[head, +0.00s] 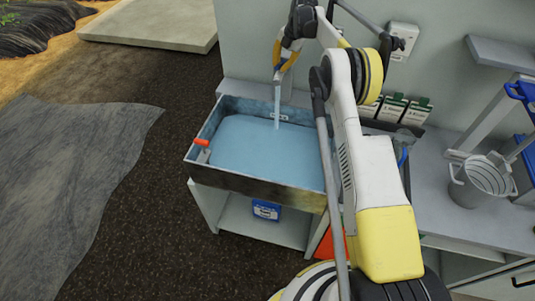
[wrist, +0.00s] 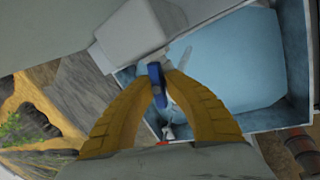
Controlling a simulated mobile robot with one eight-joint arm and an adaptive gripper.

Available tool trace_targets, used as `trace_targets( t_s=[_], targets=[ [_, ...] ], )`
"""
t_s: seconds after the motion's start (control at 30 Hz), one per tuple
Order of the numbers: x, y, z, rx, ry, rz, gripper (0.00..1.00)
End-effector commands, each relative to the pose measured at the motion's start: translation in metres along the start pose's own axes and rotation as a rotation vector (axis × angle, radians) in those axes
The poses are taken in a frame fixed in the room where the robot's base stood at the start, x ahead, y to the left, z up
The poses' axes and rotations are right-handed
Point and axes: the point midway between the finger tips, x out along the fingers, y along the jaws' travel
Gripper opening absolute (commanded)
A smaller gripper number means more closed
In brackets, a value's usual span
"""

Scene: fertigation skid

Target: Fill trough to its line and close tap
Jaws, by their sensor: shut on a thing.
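The grey metal trough (head: 255,184) stands below the wall and holds blue water (head: 255,150) over its whole floor. A stream (head: 277,108) falls from the tap into it. A small pale plate (head: 279,117) is on the inner back wall, just above the water; its markings are too small to read. My gripper (wrist: 158,76), with yellow fingers, is shut on the blue tap handle (wrist: 157,87). In the head view my gripper (head: 282,66) is at the tap, above the trough's back edge, and hides most of it. The trough's right end is hidden behind my arm.
A blue box (head: 266,210) is under the trough.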

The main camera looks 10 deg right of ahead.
Motion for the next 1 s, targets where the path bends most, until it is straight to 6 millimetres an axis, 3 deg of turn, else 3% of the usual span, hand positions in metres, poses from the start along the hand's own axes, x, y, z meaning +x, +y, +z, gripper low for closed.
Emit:
trace_targets(
  t_s=[0.37,0.8,1.0],
  targets=[
    [0.0011,0.004,-0.0024,0.018,-0.006,0.006,0.0],
    [0.0015,0.0041,-0.0024,0.656,-0.204,0.007,0.0],
    [0.0005,0.0038,-0.0015,0.775,-0.239,0.007,0.0]
  ],
)
